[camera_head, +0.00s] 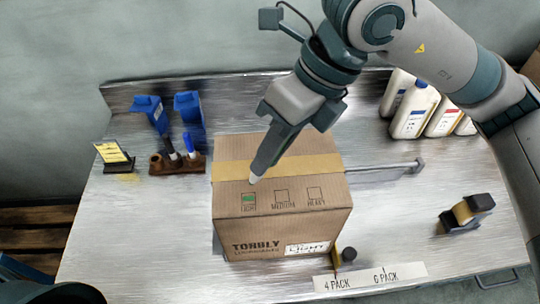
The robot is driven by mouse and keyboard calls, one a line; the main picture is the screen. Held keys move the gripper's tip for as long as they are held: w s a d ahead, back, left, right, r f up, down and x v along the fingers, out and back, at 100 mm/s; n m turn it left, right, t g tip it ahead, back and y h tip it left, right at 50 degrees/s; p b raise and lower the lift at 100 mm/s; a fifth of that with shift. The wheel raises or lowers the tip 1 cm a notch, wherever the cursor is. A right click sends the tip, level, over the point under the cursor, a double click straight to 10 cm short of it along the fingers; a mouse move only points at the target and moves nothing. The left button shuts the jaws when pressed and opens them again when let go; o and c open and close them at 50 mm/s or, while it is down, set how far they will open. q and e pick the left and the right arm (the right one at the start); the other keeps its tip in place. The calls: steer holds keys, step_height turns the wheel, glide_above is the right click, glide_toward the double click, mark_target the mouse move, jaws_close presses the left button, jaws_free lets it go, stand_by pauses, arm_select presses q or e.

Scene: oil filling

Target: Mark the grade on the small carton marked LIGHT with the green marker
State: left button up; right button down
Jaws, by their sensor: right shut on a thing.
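The cardboard carton (235,225) stands upright on the bench, its top taped shut. Its top face has three printed squares: LIGHT (249,199), MEDIUM (281,196) and HEAVY (314,193). The LIGHT square has green in it. A white label (307,248) on the front face has handwriting that seems to read "Light". My right gripper (262,165) is over the carton's top, shut on a marker (254,180). Only the marker's pale end shows, just above the LIGHT square; the rest is hidden, and I cannot tell whether it touches. My left gripper is not in view.
A wooden rack (180,168) with other pens stands left, beside blue holders (188,106) and a yellow pad stand (113,154). White bottles (411,112) stand back right. A tape dispenser (466,213) lies right. A 4 PACK / 6 PACK strip (358,281) is in front.

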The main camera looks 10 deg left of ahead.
steer(key=shift+r, duration=1.1)
